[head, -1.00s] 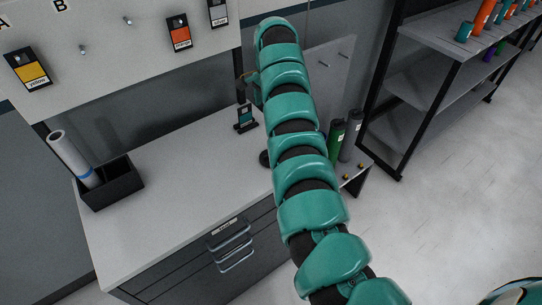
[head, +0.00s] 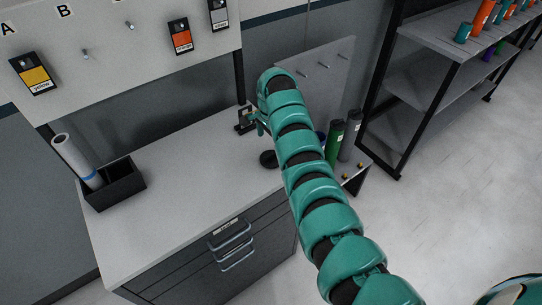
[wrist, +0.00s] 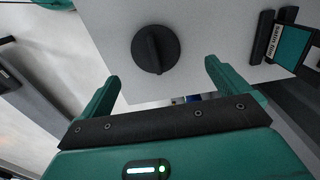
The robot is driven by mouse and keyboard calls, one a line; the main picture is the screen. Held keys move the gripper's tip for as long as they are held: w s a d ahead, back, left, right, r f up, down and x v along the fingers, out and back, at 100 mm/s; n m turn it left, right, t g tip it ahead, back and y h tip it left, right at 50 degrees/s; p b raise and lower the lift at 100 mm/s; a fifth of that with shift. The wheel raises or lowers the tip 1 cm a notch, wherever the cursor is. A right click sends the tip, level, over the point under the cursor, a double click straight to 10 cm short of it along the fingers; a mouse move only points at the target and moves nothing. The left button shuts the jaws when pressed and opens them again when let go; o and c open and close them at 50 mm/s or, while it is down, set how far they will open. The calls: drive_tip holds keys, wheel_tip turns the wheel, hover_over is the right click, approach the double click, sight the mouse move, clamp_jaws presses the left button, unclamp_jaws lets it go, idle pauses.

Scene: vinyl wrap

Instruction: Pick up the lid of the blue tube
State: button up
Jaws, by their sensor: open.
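A round black lid-like disc with a raised bar grip (wrist: 156,49) lies flat on the light grey worktop, just beyond my fingertips in the wrist view. It also shows in the head view, left of my arm. My gripper (wrist: 162,74) has two teal fingers spread apart with nothing between them. The disc appears ahead of the gap, apart from both fingers. In the head view the gripper is mostly hidden by my arm. A small blue patch (head: 321,136), possibly the blue tube, shows beside my arm near the green tube; most of it is hidden.
A small teal label card (wrist: 292,43) stands near the disc. A black box (head: 113,187) holding a white roll (head: 75,158) sits left. The worktop's middle (head: 190,185) is clear.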

sight(271, 154)
drive_tip(key=shift+f, duration=0.5)
drive_tip(key=f+p, duration=0.3)
drive_tip(key=shift+s+f, duration=0.15)
drive_tip(key=shift+s, duration=0.25)
drive_tip(key=shift+f, duration=0.95)
drive_tip(key=c, duration=1.1)
